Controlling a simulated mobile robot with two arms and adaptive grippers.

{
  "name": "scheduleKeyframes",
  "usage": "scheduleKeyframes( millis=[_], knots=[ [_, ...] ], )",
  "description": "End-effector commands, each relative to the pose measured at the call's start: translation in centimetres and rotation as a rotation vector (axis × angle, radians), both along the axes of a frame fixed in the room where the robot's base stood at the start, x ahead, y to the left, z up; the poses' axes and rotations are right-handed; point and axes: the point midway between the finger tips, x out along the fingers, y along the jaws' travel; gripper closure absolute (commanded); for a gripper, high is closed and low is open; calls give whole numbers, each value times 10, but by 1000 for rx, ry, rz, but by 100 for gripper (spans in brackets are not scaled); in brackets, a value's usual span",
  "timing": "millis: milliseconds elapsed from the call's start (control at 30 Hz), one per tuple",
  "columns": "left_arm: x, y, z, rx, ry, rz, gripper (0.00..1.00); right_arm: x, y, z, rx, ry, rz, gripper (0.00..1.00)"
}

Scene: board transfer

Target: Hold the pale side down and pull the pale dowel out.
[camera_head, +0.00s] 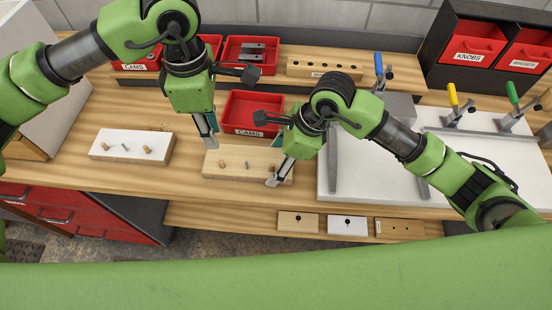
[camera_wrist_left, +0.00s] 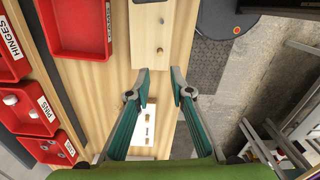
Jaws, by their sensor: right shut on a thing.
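The pale side (camera_head: 232,170) lies flat on the bench in front of the red cams bin. Its left pale dowel (camera_head: 221,163) stands up near the left end, with a metal pin (camera_head: 247,164) mid-board; dowel (camera_wrist_left: 160,49) and pin (camera_wrist_left: 161,19) also show in the left wrist view. A second dowel (camera_head: 272,167) stands by my right gripper. My left gripper (camera_head: 208,139) is open and empty above the board's left end; its fingertips (camera_wrist_left: 160,84) point at that end. My right gripper (camera_head: 276,176) is shut on the pale side at its right end; the exact contact is partly hidden.
A white side (camera_head: 110,152) with dowels lies to the left. Red bins (camera_head: 252,110) stand behind. A white plate (camera_head: 380,185) with clamps is at right. Small drilled blocks (camera_head: 347,232) lie on the lower front shelf.

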Motion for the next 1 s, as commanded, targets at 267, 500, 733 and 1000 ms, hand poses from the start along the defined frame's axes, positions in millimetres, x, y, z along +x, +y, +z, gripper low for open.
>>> scheduleKeyframes(
  millis=[267, 500, 733, 1000],
  knots=[
    [0, 13, -16, -162, 44, -67, 79, 0, 0, 0, 0, -1, -1, 70],
    [4, 31, -24, -278, 31, -126, 79, 0, 0, 0, 1, -1, 0, 70],
    [5, 31, -35, -295, 25, -138, 79, 0, 0, 0, 1, -1, 0, 70],
    [2, 20, -72, -294, 27, -138, 79, 0, 0, 1, 1, -1, 0, 70]
  ],
)
